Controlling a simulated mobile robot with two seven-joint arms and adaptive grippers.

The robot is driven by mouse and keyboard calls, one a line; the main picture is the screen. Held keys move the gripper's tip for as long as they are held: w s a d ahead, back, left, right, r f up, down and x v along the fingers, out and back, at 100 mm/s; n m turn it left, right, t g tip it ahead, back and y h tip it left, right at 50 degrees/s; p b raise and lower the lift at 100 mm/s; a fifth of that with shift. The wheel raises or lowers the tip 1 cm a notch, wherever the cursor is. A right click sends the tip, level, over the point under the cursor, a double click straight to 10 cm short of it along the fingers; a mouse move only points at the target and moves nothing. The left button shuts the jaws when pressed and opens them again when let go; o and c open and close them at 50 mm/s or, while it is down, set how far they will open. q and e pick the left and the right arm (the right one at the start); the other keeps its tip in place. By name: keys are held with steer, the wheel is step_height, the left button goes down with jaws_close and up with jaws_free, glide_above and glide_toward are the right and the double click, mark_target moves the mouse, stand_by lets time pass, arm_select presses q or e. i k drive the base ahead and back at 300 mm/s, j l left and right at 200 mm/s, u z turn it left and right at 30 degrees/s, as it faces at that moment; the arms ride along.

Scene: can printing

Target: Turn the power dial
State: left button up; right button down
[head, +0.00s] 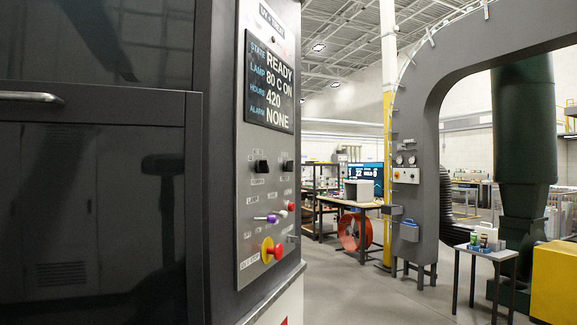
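A grey control panel (262,190) stands on the machine's side at centre left. It carries two black dials, a left one (261,167) and a right one (288,166). Their labels are too small to read, so I cannot tell which is the power dial. Below them are a white and purple control (266,218), a red button (291,207) and a red emergency stop on yellow (272,251). The screen (269,84) above reads READY, LAMP 80 C ON, HOURS 420, ALARM NONE. Neither of my grippers is in view.
A dark glossy machine door (90,200) with a metal handle (30,97) fills the left. Open floor (350,295) lies right of the panel. A small table (487,253) with cans and a yellow box (555,280) stand at the right.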

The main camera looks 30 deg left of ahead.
mark_target(261, 165)
steer(key=i, duration=3.05)
steer(key=i+u, duration=0.2)
steer(key=u, duration=0.15)
steer(key=i+l+u, duration=0.1)
steer(key=u, duration=0.3)
steer(key=i+l+u, duration=0.15)
steer(key=u, duration=0.2)
steer(key=i+u, duration=0.1)
steer(key=u, duration=1.9)
